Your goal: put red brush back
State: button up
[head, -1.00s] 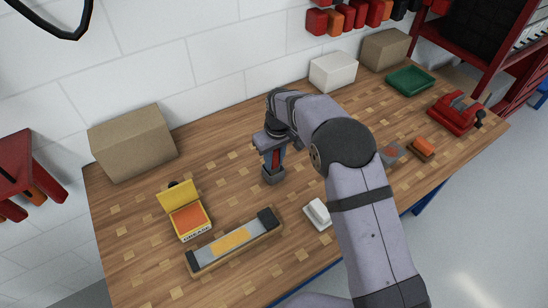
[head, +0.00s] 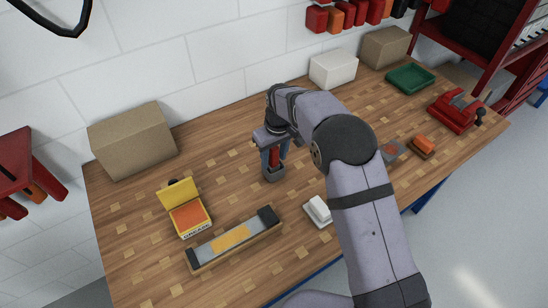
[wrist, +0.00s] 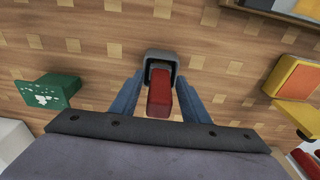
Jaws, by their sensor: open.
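The red brush (wrist: 159,92) stands in a small grey holder (wrist: 161,56) on the wooden bench, its red handle pointing up toward the wrist camera. In the head view the brush (head: 275,158) shows below my wrist, with the holder (head: 273,174) under it. My gripper (wrist: 163,86) is open, with one blue finger on each side of the red handle and a visible gap on both sides. The bristles are hidden inside the holder.
A yellow grease box (head: 187,212) and a long grey-topped block (head: 234,240) lie to the left and front. A white dish (head: 318,211) is close on the right. A green object (wrist: 50,91) shows in the wrist view. Cardboard box (head: 132,142) stands at the back left.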

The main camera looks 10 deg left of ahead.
notch_tip(320, 180, up, 12)
jog(key=s+d+b, duration=0.1)
jog(key=b, duration=0.1)
jog(key=shift+f+b, duration=0.25)
jog(key=shift+b, duration=0.15)
jog(key=s+d+f+m, duration=0.1)
jog(key=s+d+m, duration=0.15)
jog(key=d, duration=0.35)
jog(key=s+d+f+m, duration=0.1)
jog(key=s+d, duration=0.3)
jog(key=d, duration=0.3)
jog(key=s+d+m, duration=0.2)
jog(key=s+d, duration=0.1)
jog(key=d, duration=0.3)
jog(key=s+d+f+m, duration=0.1)
jog(key=s+d+f, duration=0.1)
jog(key=s+d, duration=0.2)
jog(key=s+d+f+m+g+h, duration=0.1)
jog(key=s+d+f+m, duration=0.1)
jog(key=s, duration=0.9)
jog(key=d+f, duration=0.1)
jog(key=d, duration=0.1)
jog(key=shift+s+d+f, duration=0.3)
jog(key=shift+d+f, duration=0.05)
jog(key=shift+d, duration=0.05)
jog(key=shift+w+a+m, duration=0.1)
jog(key=shift+m, duration=0.15)
